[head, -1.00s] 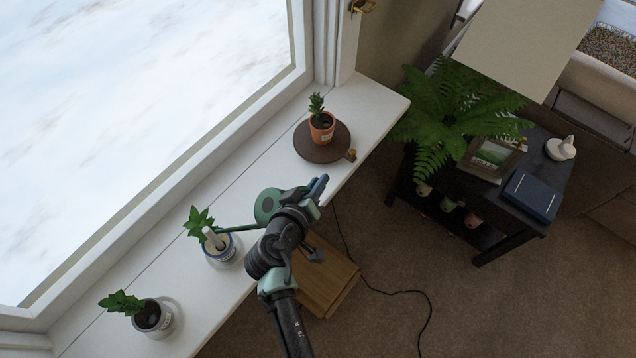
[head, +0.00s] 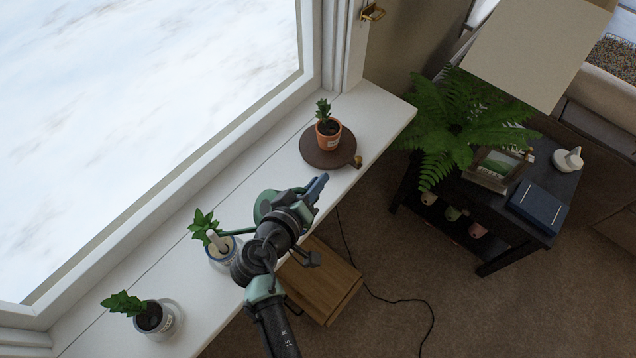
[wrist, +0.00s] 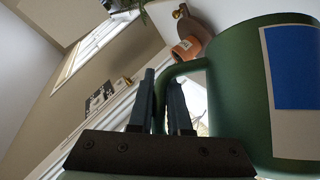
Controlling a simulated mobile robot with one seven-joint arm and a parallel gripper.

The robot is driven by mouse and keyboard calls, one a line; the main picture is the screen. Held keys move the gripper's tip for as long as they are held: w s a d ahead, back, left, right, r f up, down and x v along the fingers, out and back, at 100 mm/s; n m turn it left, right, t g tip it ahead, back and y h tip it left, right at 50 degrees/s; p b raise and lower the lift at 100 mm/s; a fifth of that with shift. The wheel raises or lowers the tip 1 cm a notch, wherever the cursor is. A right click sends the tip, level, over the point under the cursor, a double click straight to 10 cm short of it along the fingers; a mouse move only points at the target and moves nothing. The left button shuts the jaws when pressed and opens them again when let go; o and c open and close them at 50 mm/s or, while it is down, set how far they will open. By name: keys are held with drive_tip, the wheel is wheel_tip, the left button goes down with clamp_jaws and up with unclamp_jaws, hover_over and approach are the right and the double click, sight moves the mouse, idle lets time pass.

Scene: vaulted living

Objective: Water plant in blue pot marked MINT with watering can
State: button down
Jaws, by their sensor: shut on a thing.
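The green watering can (head: 266,204) is above the white sill, partly hidden by my arm in the head view. Its thin spout points left, with its tip at the blue-rimmed pot (head: 238,243). That pot holds a leafy plant (head: 203,226) and a pale upright stick; my arm covers part of it, and no marking is readable. My gripper (head: 318,186) is shut on the can's handle. In the wrist view the handle (wrist: 183,70) passes between the fingers (wrist: 160,100), and the can's body (wrist: 236,95) with a blue and white label fills the right side.
A grey-white pot (head: 155,318) with a plant stands at the sill's near left. A terracotta pot (head: 328,137) stands on a round brown board (head: 318,158) at the far right. A wooden stool (head: 322,283) is below the sill. A dark side table (head: 500,215) with a fern stands right.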

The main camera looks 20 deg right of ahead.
drive_tip(key=d+f+m+g+y+p, duration=0.1)
drive_tip(key=d+f+m+y, duration=0.3)
drive_tip(key=f, duration=0.7)
drive_tip(key=shift+d+y+p, duration=0.45)
drive_tip(key=shift+d+y, duration=0.5)
drive_tip(key=shift+y, duration=0.45)
idle(1.2)
